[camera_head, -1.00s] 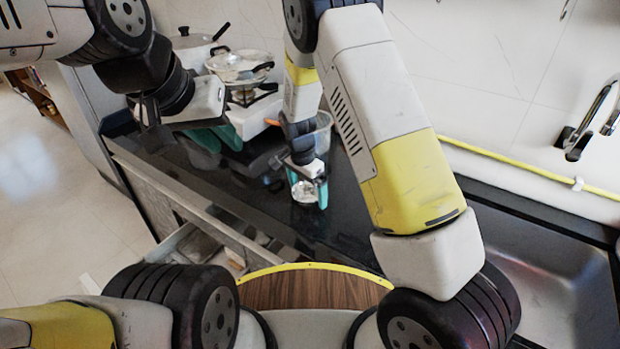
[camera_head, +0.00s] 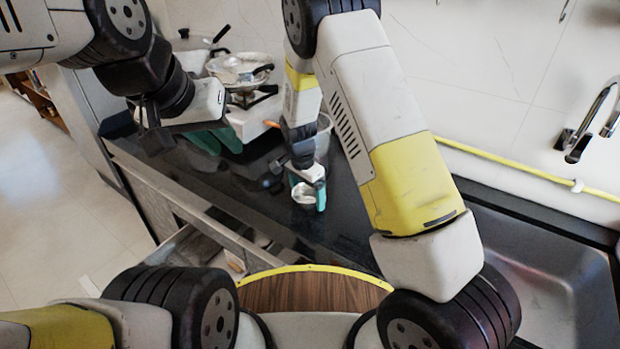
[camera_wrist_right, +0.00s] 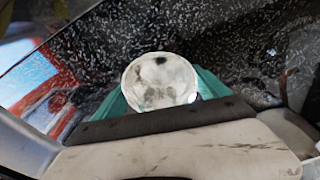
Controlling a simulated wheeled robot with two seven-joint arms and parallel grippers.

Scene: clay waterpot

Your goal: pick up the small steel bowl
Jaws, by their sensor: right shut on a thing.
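The small steel bowl (camera_head: 303,194) is in my right gripper (camera_head: 309,190), over the dark counter in the middle of the head view. The gripper is shut on it. In the right wrist view the bowl (camera_wrist_right: 160,82) shows its round, shiny face between the teal fingers, which are partly hidden by the gripper body. I cannot tell whether the bowl touches the counter. My left gripper (camera_head: 217,140) is at the upper left. Its teal fingers look apart, with nothing seen between them.
A pan (camera_head: 240,68) sits on a stove at the back, with a white lidded pot (camera_head: 190,50) beside it. A steel sink (camera_head: 555,270) and faucet (camera_head: 590,125) are at the right. An open drawer (camera_head: 205,245) is below the counter. Dark counter (camera_head: 345,235) is clear near the bowl.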

